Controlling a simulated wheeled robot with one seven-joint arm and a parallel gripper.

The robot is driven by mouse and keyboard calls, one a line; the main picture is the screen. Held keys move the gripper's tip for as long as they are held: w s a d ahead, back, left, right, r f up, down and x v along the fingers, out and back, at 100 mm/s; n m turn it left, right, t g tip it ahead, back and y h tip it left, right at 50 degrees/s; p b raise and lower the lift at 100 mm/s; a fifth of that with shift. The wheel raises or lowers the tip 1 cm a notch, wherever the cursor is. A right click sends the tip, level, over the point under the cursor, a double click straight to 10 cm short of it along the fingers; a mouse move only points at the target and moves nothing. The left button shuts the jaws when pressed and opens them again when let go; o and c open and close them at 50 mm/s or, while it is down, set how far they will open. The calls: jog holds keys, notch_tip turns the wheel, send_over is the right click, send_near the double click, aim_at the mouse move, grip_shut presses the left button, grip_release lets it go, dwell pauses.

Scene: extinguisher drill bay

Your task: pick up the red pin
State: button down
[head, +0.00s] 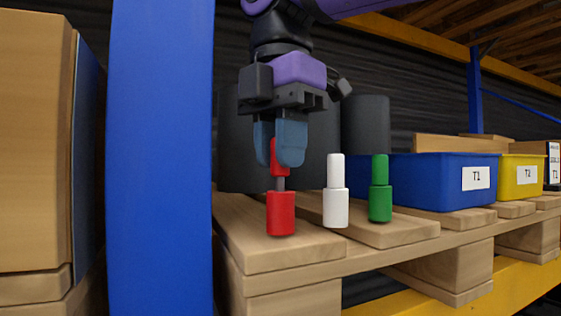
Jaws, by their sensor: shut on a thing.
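The red pin (273,155) is upright, its narrow red top between the blue fingertips of my gripper (280,146), which is shut on it. A thin grey shaft shows below the fingers and meets a wider red base (281,213) on the wooden pallet. Part of the red top is hidden by the fingers. A white pin (335,192) and a green pin (380,189) stand upright to the right, apart from my gripper. No grey shaft shows on either of them.
The pins stand on a wooden slatted pallet (250,243). A blue upright (160,160) rises close on the left, with a brown box (35,145) beyond it. Dark grey cylinders (366,124) stand behind the pins. A blue bin (430,182) and a yellow bin (519,177) sit at right.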

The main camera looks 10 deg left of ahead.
jog(key=shift+r, duration=4.2)
